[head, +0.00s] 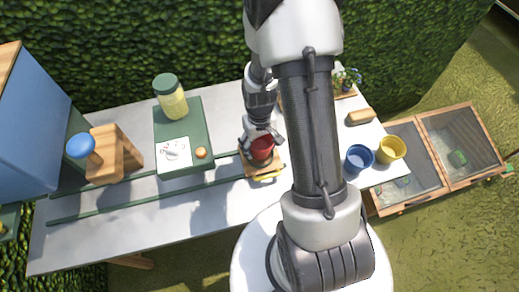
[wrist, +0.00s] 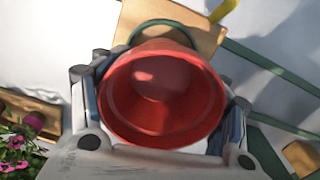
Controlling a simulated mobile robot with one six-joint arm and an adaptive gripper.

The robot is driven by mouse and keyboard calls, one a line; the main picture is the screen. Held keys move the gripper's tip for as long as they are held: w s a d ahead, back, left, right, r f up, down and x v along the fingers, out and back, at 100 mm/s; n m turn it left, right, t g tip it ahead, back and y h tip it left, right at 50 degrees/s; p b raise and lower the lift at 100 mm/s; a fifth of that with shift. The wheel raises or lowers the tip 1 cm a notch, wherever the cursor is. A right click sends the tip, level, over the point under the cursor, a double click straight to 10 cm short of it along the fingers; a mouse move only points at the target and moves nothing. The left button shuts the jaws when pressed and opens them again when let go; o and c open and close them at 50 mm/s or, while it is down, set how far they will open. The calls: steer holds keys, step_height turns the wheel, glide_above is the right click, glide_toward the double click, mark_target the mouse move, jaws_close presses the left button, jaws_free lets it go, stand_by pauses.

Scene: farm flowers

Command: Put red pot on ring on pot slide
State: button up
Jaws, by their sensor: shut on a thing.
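My gripper (head: 262,138) is shut on the red pot (head: 262,149), with one finger on either side of it. In the wrist view the red pot (wrist: 162,92) is empty, its open mouth facing the camera. The pot slide (head: 264,170) is a small wooden block with a yellow part at its front. In the wrist view its wooden top (wrist: 200,35) lies behind the pot, and part of the green ring (wrist: 160,24) arches past the pot's far rim. The pot is over the slide. I cannot tell whether it sits in the ring or just above it.
A blue pot (head: 358,158) and a yellow pot (head: 391,150) stand to the right. Green rails (head: 130,201) run along the white table. To the left are a green box (head: 181,116) with a yellow jar (head: 171,99), and a wooden stand with a blue knob (head: 80,146).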

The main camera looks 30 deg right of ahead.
steer(key=shift+f, duration=1.3)
steer(key=shift+f+b, duration=0.15)
steer(key=shift+b, duration=0.25)
steer(key=o, duration=1.1)
steer(key=shift+o, duration=0.2)
